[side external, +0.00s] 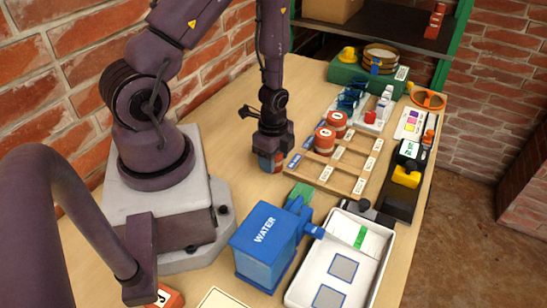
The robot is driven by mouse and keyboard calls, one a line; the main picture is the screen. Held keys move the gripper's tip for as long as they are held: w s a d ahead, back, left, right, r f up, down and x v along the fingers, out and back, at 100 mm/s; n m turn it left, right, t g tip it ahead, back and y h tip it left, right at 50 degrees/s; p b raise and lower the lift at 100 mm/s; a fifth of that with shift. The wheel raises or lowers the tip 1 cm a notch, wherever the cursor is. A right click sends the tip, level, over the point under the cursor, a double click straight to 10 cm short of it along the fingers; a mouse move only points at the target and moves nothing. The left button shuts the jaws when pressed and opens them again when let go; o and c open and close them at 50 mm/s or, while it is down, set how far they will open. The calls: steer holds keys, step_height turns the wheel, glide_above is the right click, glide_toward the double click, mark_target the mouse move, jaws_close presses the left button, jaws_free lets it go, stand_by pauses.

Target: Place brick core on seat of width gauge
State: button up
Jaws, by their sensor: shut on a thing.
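My gripper (272,152) points down over the table, left of the wooden rack. Two more red cores with white labels, one nearer (324,141) and one farther (337,122), stand in the labelled wooden rack (352,164). A black device with a yellow block (406,178) stands on a dark base at the right; I cannot tell whether it is the width gauge.
A blue WATER tank (265,240) and a white tray (302,291) with grey squares stand in front. Blue clamps (351,98), small bottles and a green case (345,72) stand behind the rack. Bare table lies left of my gripper.

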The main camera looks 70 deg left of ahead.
steer(key=shift+r, duration=0.15)
step_height(320, 180, up, 10)
steer(key=shift+f, duration=0.15)
steer(key=w+d+r+m, duration=0.2)
steer(key=w+d+m, duration=0.5)
steer(key=d, duration=0.2)
steer(key=m, duration=1.1)
glide_above(399, 199)
steer(key=f, duration=0.7)
steer(key=shift+s, duration=0.3)
steer(key=shift+w+f, duration=0.15)
steer(key=shift+f, duration=0.8)
steer(key=shift+w+f, duration=0.15)
steer(key=shift+f, duration=0.75)
steer(key=shift+f, duration=0.1)
